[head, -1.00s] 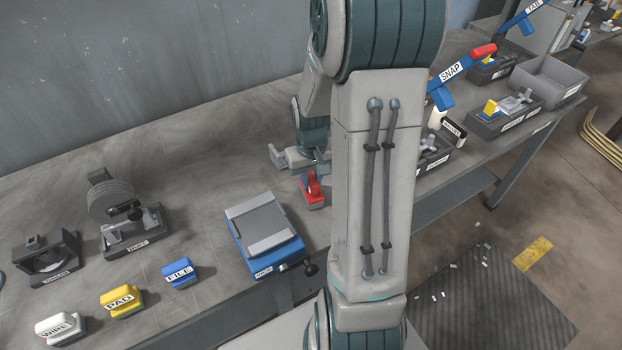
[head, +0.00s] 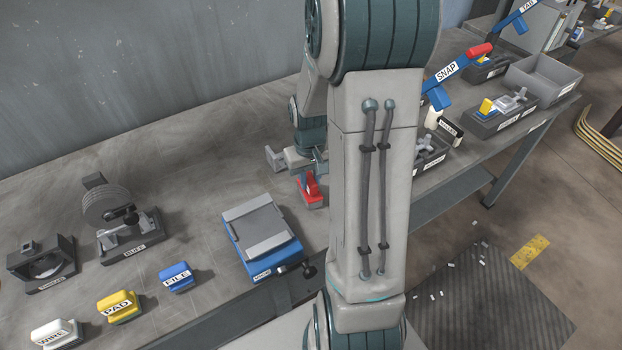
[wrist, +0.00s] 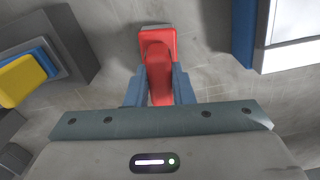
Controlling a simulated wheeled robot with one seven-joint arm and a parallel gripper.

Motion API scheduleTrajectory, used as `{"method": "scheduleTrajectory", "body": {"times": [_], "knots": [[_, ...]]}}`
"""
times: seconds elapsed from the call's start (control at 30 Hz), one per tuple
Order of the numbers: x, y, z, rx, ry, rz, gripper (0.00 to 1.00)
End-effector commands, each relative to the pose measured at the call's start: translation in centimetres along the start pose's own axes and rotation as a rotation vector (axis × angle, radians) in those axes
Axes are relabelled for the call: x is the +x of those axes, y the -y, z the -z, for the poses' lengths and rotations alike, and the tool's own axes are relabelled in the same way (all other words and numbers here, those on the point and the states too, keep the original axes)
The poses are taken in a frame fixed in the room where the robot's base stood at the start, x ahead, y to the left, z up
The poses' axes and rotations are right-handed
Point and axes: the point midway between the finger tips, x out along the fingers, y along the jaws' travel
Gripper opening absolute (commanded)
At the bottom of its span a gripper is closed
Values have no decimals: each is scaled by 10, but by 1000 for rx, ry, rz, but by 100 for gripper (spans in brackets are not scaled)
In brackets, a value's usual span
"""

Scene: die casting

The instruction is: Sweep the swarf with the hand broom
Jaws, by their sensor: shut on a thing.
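A red tool with an upright grip and a block-like base (head: 312,198), which I take for the hand broom, is at the bench just left of my upright arm link. It also shows in the wrist view (wrist: 158,45), between blue fingers. My gripper (wrist: 159,80) is shut on its red grip. In the head view my gripper is partly hidden behind my arm. I cannot tell whether the tool's base touches the bench. Small pale bits that look like swarf (head: 476,263) lie scattered on the floor and dark mat at the right.
A blue vise (head: 262,240) stands just left of the red tool. FILE (head: 178,277), PAD (head: 119,306) and WIRE (head: 57,333) blocks line the front edge. A buffing wheel (head: 110,207) stands behind them. Right of my arm are a SNAP lever (head: 447,72) and a grey bin (head: 545,80).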

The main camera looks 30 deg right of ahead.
Motion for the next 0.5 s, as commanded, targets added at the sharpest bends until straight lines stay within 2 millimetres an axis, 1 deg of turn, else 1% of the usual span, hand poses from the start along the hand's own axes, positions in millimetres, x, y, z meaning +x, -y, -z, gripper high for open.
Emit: {"method": "scheduleTrajectory", "body": {"times": [0.03, 0.07, 0.1, 0.17, 0.5], "knots": [[-6, 1, 1, -2, -1, 0, 0], [-8, 1, 1, -2, 0, 0, 0], [-19, 1, 2, -3, -5, -1, 0], [-30, 2, 1, -5, -4, -1, 0], [-59, 4, 1, -9, -2, 0, 0]]}}
